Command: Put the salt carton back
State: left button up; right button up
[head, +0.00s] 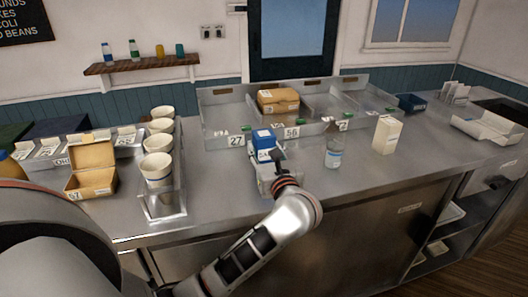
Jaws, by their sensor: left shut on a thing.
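A blue and white carton (264,140), which I take to be the salt carton, is upright in front of the divided metal rack (221,124), near its labels 27 and 56. My left gripper (277,156) reaches it from the front right and is shut on it. The gripper partly hides the carton's lower part, so I cannot tell whether its base touches anything. My right gripper is out of view.
A clear bottle (334,150) and a cream carton (387,135) stand to the right on the steel counter. Stacked cups (157,166) and an open box (92,171) are at left. The counter's right front is clear.

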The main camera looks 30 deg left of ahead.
pick_arm(q)
jog(key=shift+f, duration=0.45)
jog(key=shift+f, duration=0.2)
jog(key=o, duration=1.2)
